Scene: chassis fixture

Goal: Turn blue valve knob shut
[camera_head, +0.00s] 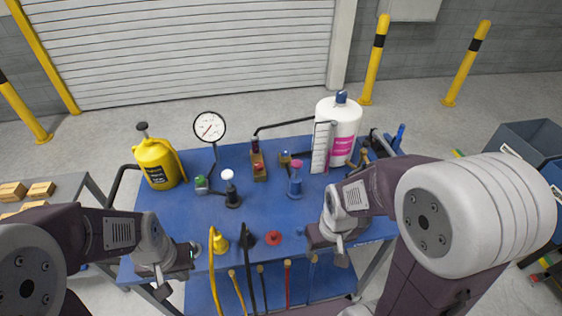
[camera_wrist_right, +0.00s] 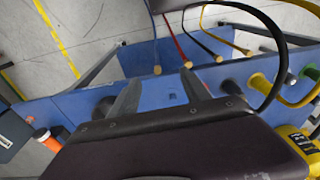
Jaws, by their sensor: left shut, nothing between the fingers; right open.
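A small valve with a blue knob (camera_head: 285,157) stands on the blue cart top, right of the brass valve with a red knob (camera_head: 258,167). It is small in the head view, so its turn position cannot be told. My right gripper (camera_head: 316,236) is over the front right of the cart, nearer than the blue knob and apart from it. Its two fingers are spread and empty in the right wrist view (camera_wrist_right: 162,92), with bare blue surface between them. My left gripper (camera_head: 190,254) is shut and empty at the front left edge, far from the blue knob.
A blue bottle with a pink top (camera_head: 296,181) stands just in front of the blue knob. A large white bottle (camera_head: 342,128) stands to its right. A yellow jug (camera_head: 157,163) and a gauge (camera_head: 210,127) stand at left. Several hoses hang at the front edge.

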